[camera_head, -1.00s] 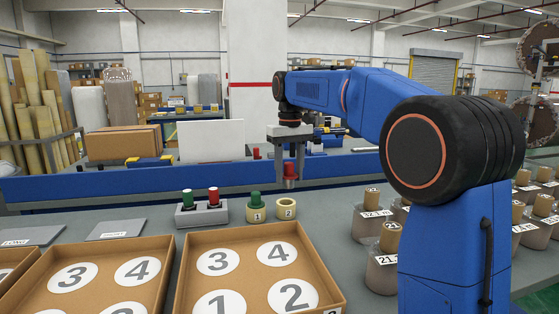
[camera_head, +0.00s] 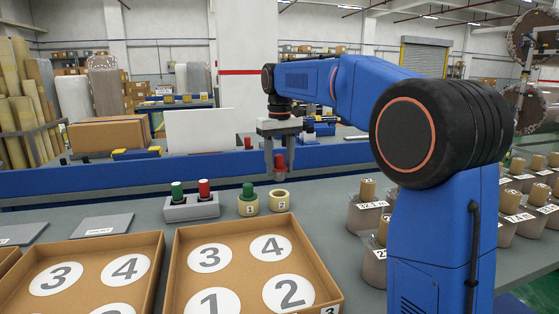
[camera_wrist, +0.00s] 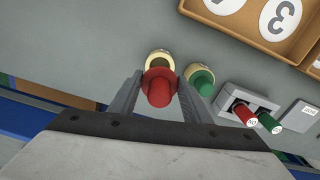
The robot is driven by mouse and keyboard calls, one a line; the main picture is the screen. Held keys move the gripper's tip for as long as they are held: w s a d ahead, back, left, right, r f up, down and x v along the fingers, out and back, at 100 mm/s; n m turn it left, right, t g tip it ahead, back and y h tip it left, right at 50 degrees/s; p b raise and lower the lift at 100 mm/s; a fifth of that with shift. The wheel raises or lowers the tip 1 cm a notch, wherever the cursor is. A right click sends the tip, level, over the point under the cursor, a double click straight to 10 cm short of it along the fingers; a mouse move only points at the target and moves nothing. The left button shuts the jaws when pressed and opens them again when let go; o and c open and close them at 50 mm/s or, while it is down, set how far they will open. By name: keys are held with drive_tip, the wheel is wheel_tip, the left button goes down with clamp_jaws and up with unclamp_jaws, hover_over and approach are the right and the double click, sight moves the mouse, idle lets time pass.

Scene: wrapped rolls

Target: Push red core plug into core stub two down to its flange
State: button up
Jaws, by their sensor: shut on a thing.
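My gripper (camera_head: 280,163) is shut on the red core plug (camera_head: 280,159) and holds it above the bench. The plug also shows in the wrist view (camera_wrist: 159,91), between both fingers. Core stub two (camera_head: 278,200) is a short, pale ring with an open top and a "2" label. It stands on the bench below the held plug, with a gap between them. In the wrist view the plug covers part of stub two (camera_wrist: 158,58). Core stub one (camera_head: 248,207) stands just left in the head view, with a green plug (camera_head: 248,190) in it.
A grey holder (camera_head: 192,208) with a green and a red plug stands left of the stubs. Cardboard trays (camera_head: 166,270) with numbered discs fill the near bench. Wrapped rolls (camera_head: 368,215) stand at the right.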

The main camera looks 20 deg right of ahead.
sight(280, 168)
drive_tip(key=shift+f, duration=1.85)
drive_tip(key=shift+f, duration=1.5)
drive_tip(key=o, duration=1.1)
wheel_tip(280, 168, up, 17)
drive_tip(key=shift+f, duration=0.1)
drive_tip(key=shift+r, duration=0.25)
